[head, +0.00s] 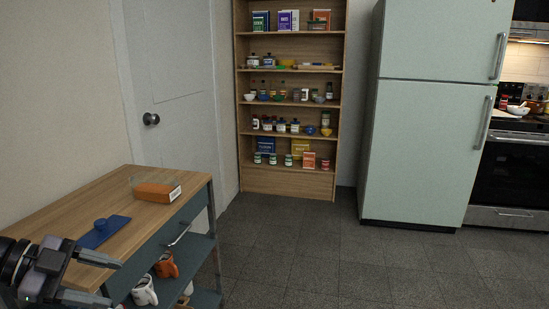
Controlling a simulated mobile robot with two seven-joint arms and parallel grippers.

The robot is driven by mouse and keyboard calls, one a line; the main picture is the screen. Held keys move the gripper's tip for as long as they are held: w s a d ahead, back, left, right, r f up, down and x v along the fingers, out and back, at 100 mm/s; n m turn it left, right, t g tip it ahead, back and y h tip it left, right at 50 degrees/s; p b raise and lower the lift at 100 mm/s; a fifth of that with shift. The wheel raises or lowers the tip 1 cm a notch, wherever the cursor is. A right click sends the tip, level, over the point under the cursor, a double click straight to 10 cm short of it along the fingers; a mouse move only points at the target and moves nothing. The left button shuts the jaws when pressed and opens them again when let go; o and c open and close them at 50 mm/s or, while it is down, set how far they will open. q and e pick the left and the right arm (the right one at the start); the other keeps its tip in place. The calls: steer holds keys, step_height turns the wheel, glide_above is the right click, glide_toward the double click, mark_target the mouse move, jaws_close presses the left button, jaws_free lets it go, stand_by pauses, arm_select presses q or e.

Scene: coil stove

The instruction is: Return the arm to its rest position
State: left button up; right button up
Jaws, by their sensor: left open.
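My left gripper (117,284) shows at the bottom left corner, its two dark fingers spread apart and pointing right. I see nothing between the fingers. It is in front of the near end of a wooden-topped cart (100,194). Part of my left arm is cut off by the picture's edge. My right gripper is out of view.
On the cart lie an orange box (157,192) and a blue board (104,232) with a small round blue item. Mugs (145,290) stand on its lower shelf. A stocked shelf unit (287,180), a pale green fridge (417,140) and a stove (512,172) stand beyond. The tiled floor between is clear.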

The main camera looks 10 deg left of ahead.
arm_select(q)
steer(key=s+d+f+n+t+y+p, duration=0.1)
steer(key=s+f+n+t+y+p, duration=0.15)
steer(key=f+n+t, duration=0.35)
steer(key=s+f+n+t+y+p, duration=0.2)
steer(key=f+n+t+y, duration=0.15)
steer(key=f, duration=0.35)
steer(key=s+d+f+n+g+y+p, duration=0.1)
steer(key=s+d+f+n+g, duration=0.1)
steer(key=d, duration=0.5)
steer(key=s+d+f+n+g+y+p, duration=0.1)
steer(key=s+d+f+n+g, duration=0.1)
steer(key=s+d+f+n, duration=0.2)
steer(key=s+d+f, duration=0.2)
steer(key=d+f, duration=0.1)
steer(key=shift+s+d+g+p, duration=0.2)
steer(key=shift+g+p, duration=0.15)
steer(key=shift+p, duration=0.05)
